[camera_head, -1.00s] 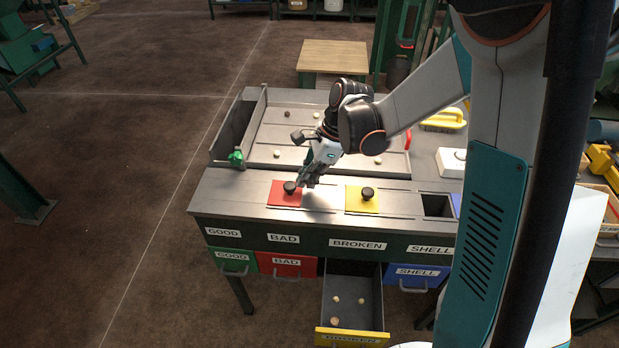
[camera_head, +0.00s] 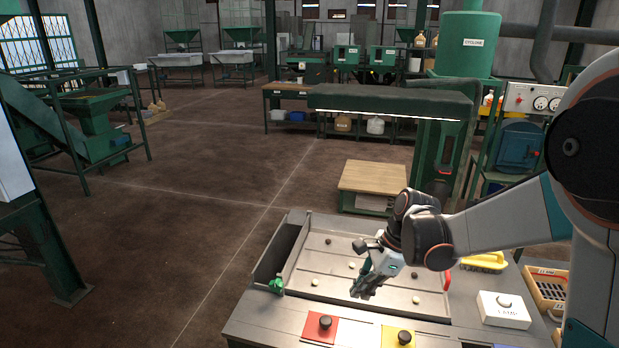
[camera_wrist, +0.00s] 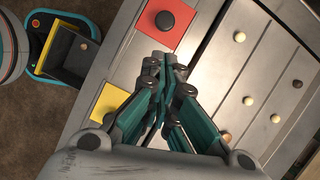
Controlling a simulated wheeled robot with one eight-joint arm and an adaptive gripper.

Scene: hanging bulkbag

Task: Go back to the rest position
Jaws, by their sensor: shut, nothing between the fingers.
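My gripper (camera_head: 366,287) is over the front part of the metal sorting tray, behind the red and yellow plates, with its fingers together and nothing held. It also shows in the wrist view (camera_wrist: 163,68), where its closed fingers point toward the red plate. The red plate (camera_head: 313,334) with its black knob (camera_head: 325,322) is on the table's front strip. The yellow plate (camera_head: 388,341) with a black knob (camera_head: 404,338) is to its right. In the wrist view the red plate (camera_wrist: 184,36) shows above the fingers and the yellow plate (camera_wrist: 106,96) to the left.
Several small pale and dark pieces lie in the sorting tray (camera_head: 345,247). A yellow brush (camera_head: 484,262) and a white lamp box (camera_head: 503,309) are at the right. A wooden-topped stand (camera_head: 373,178) is behind; open floor is left.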

